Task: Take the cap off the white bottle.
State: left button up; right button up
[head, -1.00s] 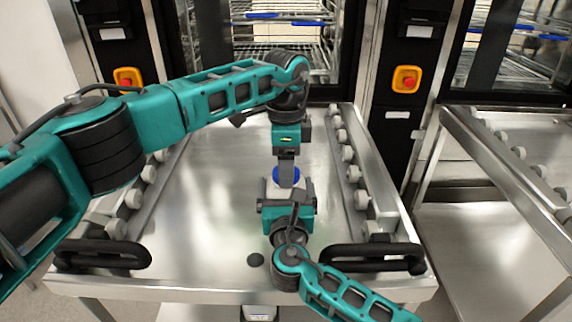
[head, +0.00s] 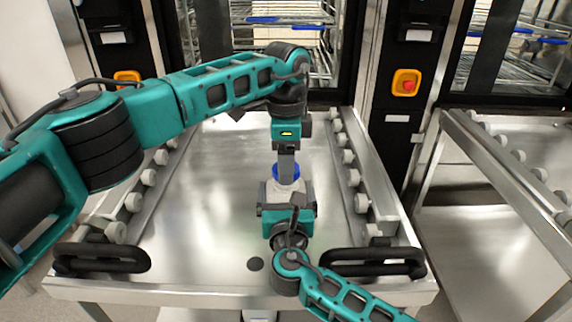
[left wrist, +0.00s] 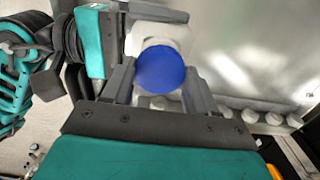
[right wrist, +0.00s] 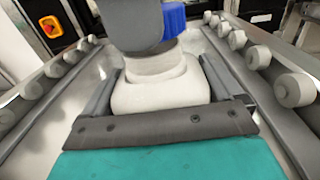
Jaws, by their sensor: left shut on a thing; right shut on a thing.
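The white bottle (right wrist: 160,92) stands upright between the fingers of my right gripper (right wrist: 158,95), which is shut on its body. Its blue cap (left wrist: 160,70) shows in the left wrist view between the fingers of my left gripper (left wrist: 158,88). My left gripper reaches down from above and is shut on the cap. In the head view the cap (head: 287,173) shows just below the left gripper (head: 286,168), with the right gripper (head: 287,200) below it. In the right wrist view a grey left finger covers part of the cap; I cannot tell whether there is a gap under it.
The bottle is over a steel trolley top (head: 195,215) with roller rails on both sides (head: 352,175). Two black handles (head: 372,262) are at its front edge. Washer cabinets stand behind. The tray surface left of the bottle is clear.

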pick_arm(q)
jog(key=shift+r, duration=0.2)
jog(key=shift+r, duration=2)
pick_arm(e)
jog(key=o, duration=1.7)
